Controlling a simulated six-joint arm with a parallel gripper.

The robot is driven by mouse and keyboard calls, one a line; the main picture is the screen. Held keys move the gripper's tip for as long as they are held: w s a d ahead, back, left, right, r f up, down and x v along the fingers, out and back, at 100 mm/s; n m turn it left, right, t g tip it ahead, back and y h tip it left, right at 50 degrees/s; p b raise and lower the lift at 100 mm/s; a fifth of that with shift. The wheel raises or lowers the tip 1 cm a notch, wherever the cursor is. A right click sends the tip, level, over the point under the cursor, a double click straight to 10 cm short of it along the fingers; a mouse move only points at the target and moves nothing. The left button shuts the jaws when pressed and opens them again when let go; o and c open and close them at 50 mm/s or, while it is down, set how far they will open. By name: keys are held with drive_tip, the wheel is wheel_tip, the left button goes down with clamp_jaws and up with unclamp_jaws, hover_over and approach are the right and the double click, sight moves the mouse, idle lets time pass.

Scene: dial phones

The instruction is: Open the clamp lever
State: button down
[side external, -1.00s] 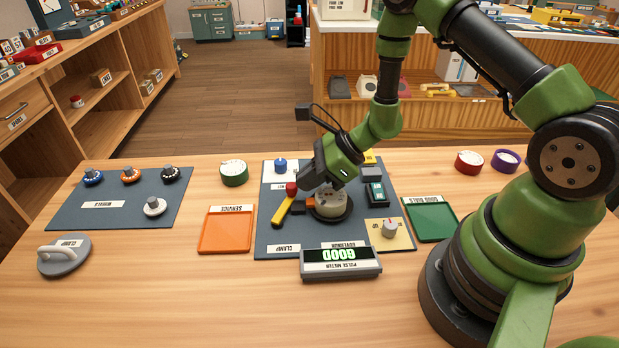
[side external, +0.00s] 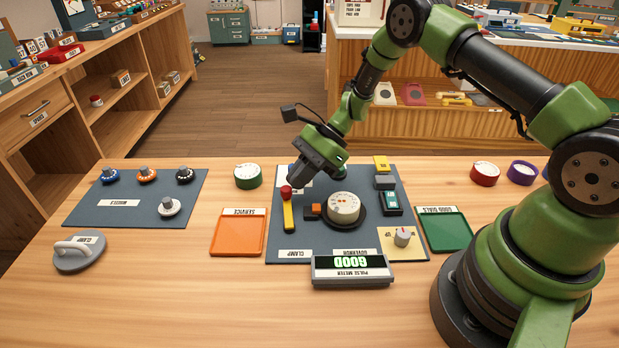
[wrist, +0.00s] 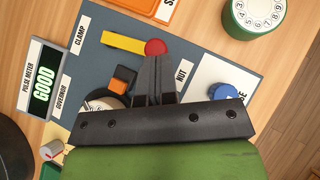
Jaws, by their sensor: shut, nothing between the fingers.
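The clamp lever (side external: 289,217) is a yellow bar with a red ball knob (side external: 286,193) at its far end, on the left part of the dark mat. It points nearly straight back, away from the clamp label (side external: 295,254). In the wrist view the yellow bar (wrist: 122,42) and red knob (wrist: 155,47) also show. My gripper (wrist: 156,60) is shut and empty, its fingertips at the knob's edge; contact is unclear. In the side view my gripper (side external: 300,183) is just right of the knob. A cream dial (side external: 343,205) sits in a dark round base beside an orange block (side external: 315,210).
The pulse meter (side external: 351,270) reads GOOD at the mat's front. An orange service tray (side external: 238,233) is left and a green tray (side external: 443,230) right. A blue knob (wrist: 222,90) is near my gripper.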

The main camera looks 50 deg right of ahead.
drive_tip(key=shift+w+a+n+g, duration=0.45)
drive_tip(key=shift+w+n+g, duration=0.1)
drive_tip(key=shift+n+g, duration=0.3)
drive_tip(key=shift+s, duration=0.8)
drive_tip(key=v, duration=1)
drive_tip(key=shift+s, duration=0.35)
